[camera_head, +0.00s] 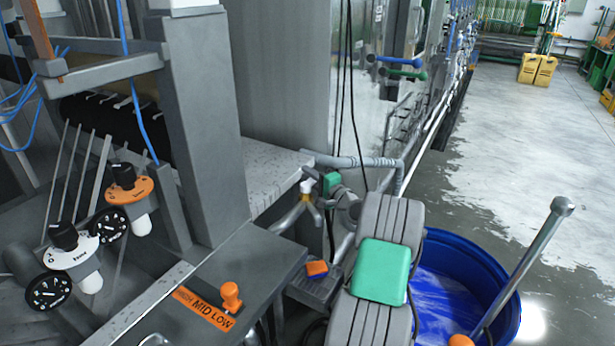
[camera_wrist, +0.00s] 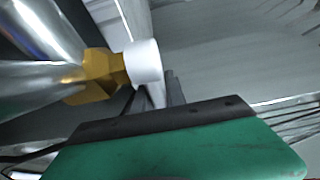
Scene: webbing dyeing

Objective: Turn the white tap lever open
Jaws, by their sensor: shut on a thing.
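The white tap lever (camera_head: 306,187) is a small white cylinder end on the metal pipework, left of the small green block of my gripper (camera_head: 318,188). In the wrist view the white lever (camera_wrist: 144,62) sticks out of a brass-coloured fitting (camera_wrist: 98,77) on a shiny metal pipe (camera_wrist: 35,50). My gripper's dark finger (camera_wrist: 174,90) lies close against the lever's right end. My gripper is shut on the lever; the exact contact is partly hidden behind the green housing in the lower part of the wrist view.
A blue barrel (camera_head: 462,262) with a metal rod (camera_head: 525,262) stands at the right. Two dial valves with white and orange handles (camera_head: 129,191) are at the left. An orange knob (camera_head: 231,296) is on a grey ledge by a MID LOW label. The floor at the right is open.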

